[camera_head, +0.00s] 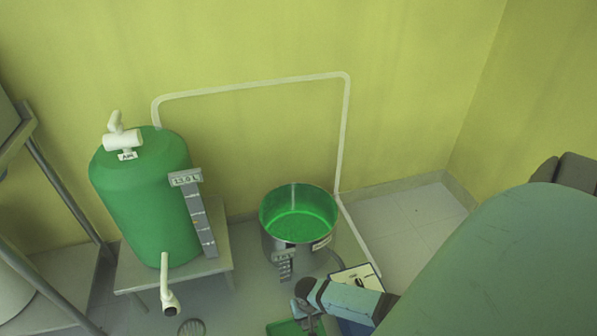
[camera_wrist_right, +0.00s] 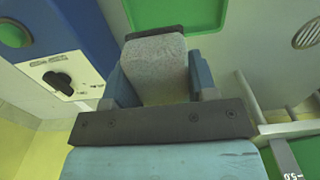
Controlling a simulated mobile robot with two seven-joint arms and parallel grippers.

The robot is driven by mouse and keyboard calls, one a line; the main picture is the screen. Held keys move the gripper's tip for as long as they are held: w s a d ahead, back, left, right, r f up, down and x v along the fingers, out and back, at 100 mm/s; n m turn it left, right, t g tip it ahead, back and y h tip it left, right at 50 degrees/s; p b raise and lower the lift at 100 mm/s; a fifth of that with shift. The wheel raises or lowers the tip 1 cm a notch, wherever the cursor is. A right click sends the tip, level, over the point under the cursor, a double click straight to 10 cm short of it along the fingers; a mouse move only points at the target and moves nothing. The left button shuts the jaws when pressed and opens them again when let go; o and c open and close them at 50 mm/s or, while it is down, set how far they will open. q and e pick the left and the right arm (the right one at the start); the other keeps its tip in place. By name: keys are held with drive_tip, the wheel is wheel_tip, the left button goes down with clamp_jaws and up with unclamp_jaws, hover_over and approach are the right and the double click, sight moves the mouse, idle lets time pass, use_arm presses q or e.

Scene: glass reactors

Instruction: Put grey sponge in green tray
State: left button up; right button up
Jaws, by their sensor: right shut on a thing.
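The grey sponge (camera_wrist_right: 156,62) is a speckled grey block between the two fingers of my right gripper (camera_wrist_right: 158,80) in the right wrist view. The gripper is shut on it. In the head view my right gripper (camera_head: 308,306) is at the bottom centre, above the right part of the green tray (camera_head: 283,328), which is cut off by the lower edge. I cannot make out the sponge clearly there. My left gripper is not in view.
A metal pot with green liquid (camera_head: 299,213) stands just behind my right gripper. A blue box with a white panel and black knob (camera_wrist_right: 60,83) is beside it. A green tank (camera_head: 150,200) on a metal stand is at left. A floor drain (camera_head: 192,327) lies left of the tray.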

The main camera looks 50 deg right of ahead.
wheel_tip(320, 180, down, 15)
drive_tip(key=b, duration=0.8)
drive_tip(key=shift+f, duration=0.2)
drive_tip(key=shift+f+b, duration=0.45)
drive_tip(key=shift+f, duration=0.05)
wheel_tip(320, 180, down, 4)
drive_tip(key=shift+r+b, duration=0.25)
drive_tip(key=shift+b, duration=1)
drive_tip(key=shift+f, duration=0.35)
drive_tip(key=shift+r, duration=0.1)
drive_tip(key=o, duration=1.2)
drive_tip(key=shift+s, duration=0.1)
drive_tip(key=shift+c, duration=0.2)
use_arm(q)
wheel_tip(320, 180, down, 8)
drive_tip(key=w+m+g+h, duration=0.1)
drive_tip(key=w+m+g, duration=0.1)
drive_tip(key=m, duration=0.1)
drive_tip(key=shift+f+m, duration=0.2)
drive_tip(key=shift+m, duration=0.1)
